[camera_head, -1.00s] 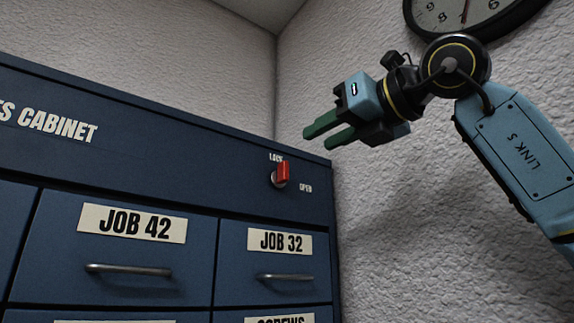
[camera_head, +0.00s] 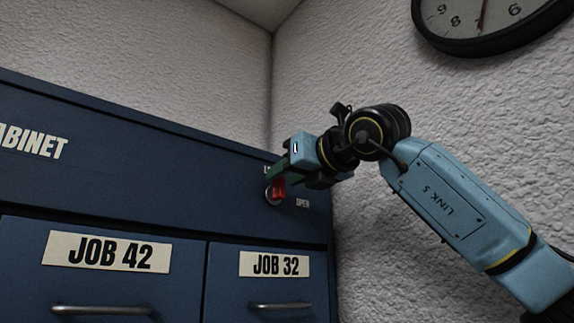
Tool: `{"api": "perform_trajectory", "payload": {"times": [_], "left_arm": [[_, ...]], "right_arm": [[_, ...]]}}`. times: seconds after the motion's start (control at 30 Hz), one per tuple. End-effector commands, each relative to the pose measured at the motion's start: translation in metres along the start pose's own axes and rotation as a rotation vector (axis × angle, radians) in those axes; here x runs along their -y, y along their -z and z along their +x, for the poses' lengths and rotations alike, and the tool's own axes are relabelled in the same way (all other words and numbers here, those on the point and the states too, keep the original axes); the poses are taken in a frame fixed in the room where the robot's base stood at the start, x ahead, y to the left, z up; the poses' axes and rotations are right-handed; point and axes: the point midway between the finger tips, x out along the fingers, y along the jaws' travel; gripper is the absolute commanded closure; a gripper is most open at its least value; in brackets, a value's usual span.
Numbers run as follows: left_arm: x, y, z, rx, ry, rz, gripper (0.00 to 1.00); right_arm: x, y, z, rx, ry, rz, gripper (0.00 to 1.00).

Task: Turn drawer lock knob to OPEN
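The red lock knob (camera_head: 278,188) sits on a round metal base at the upper right of the blue cabinet (camera_head: 150,165). The OPEN label (camera_head: 302,203) is to its right. The LOCK label above it is mostly hidden by my gripper. My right gripper (camera_head: 279,176) is at the knob, its green fingers over the knob's upper part. The view does not show whether the fingers touch the knob or how far apart they are. The knob's upper end is hidden, so its exact turn is hard to read. My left gripper is not in view.
Below the knob are drawers labelled JOB 42 (camera_head: 106,252) and JOB 32 (camera_head: 274,264), with metal bar handles. A textured wall (camera_head: 400,80) stands close to the cabinet's right side. A round clock (camera_head: 465,52) hangs at the upper right.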

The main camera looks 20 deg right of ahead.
Motion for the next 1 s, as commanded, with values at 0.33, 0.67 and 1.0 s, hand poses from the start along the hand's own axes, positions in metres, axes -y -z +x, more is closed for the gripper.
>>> {"api": "perform_trajectory", "payload": {"times": [0.33, 0.67, 1.0], "left_arm": [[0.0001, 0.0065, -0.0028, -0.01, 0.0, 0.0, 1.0], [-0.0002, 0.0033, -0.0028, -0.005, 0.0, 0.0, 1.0], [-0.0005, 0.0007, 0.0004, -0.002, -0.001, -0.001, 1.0]], "right_arm": [[0.0001, 0.0009, 0.0064, 0.0, 0.0, 0.0, 0.65], [0.0, 0.0007, 0.006, 0.0, 0.0, 0.0, 1.0], [0.001, 0.0011, 0.0058, 0.001, 0.0, 0.034, 1.0]]}}
